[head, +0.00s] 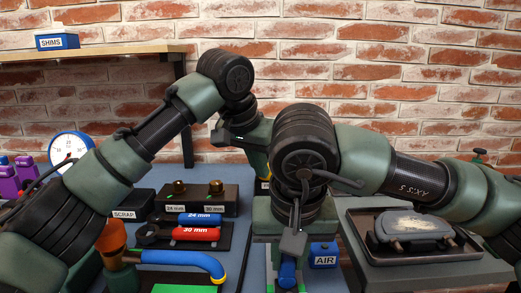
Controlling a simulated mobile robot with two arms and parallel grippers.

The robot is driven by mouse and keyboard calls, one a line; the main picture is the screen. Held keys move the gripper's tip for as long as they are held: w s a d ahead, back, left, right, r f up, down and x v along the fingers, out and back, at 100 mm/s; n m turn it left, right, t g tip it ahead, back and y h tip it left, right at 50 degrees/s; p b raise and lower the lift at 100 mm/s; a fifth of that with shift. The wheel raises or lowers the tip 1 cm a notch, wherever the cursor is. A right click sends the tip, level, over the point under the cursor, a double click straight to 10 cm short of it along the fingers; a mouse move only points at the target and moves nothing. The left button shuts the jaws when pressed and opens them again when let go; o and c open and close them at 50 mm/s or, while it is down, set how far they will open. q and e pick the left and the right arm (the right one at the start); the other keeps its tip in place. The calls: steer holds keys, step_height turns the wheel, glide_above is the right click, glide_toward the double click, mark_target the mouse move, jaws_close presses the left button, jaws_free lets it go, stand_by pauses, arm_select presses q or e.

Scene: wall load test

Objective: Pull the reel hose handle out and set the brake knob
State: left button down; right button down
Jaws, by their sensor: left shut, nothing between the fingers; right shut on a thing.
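My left gripper (259,160) hangs below its wrist near the middle of the head view. It is shut and empty, and its fingertips are mostly hidden behind my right arm. My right gripper (287,262) points down at the front middle, shut on a blue piece (287,274) that looks like the hose handle. My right wrist covers much of this spot. The hose reel and the brake knob cannot be made out; they may be hidden behind my arms.
A blue AIR block (323,255) stands just right of my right gripper. A dark tray (365,236) holds a grey worn tool (414,230). Left are blue and red wrenches (196,233), a SCRAP box (130,203), a bent blue pipe (180,258) and an orange funnel (113,237).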

arm_select(q)
steer(key=shift+w+a, duration=0.25)
steer(key=shift+a, duration=0.35)
steer(key=shift+w+a, duration=0.2)
steer(key=shift+w, duration=0.05)
steer(key=shift+w+a, duration=0.1)
steer(key=shift+a, duration=0.05)
stand_by(0.4)
steer(key=shift+s+a, duration=0.2)
steer(key=shift+a, duration=0.05)
step_height(320, 180, up, 6)
stand_by(0.5)
